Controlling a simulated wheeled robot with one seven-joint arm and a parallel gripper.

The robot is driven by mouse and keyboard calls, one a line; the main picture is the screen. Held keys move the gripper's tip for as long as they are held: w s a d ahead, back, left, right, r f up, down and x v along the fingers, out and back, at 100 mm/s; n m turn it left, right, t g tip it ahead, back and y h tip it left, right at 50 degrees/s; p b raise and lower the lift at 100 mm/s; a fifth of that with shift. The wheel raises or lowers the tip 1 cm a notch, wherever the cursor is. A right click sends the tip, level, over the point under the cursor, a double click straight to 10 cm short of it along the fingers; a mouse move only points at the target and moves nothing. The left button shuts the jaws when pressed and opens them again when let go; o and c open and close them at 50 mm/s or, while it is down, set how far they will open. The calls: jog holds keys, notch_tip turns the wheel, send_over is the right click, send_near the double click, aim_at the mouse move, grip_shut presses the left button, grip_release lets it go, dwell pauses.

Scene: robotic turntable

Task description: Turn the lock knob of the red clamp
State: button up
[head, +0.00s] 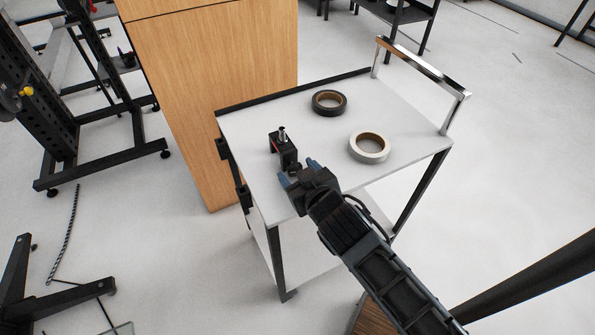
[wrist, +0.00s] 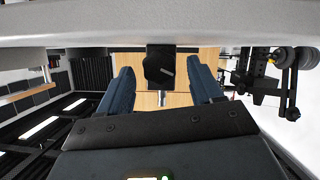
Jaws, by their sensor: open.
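The clamp (head: 284,151) stands upright on the cart top, near its left edge. It looks mostly black, with a thin red strip on its left side and a metal pin on top. My gripper (head: 298,171) is just in front of the clamp, with its blue fingers spread. A small dark round part, likely the lock knob (head: 295,168), shows between the fingertips. In the wrist view, which looks upside down, the dark clamp (wrist: 160,66) lies between the open fingers of my gripper (wrist: 161,72), apart from both. Its metal pin points down there. Exact depth is unclear.
The white cart top (head: 330,130) also bears a black tape roll (head: 329,103) and a white tape roll (head: 369,147), right of the clamp. A metal handle (head: 425,67) rises at the cart's right end. A wooden cabinet (head: 215,90) stands close behind left.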

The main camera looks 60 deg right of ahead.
jog(key=v, duration=0.7)
jog(key=shift+b, duration=0.4)
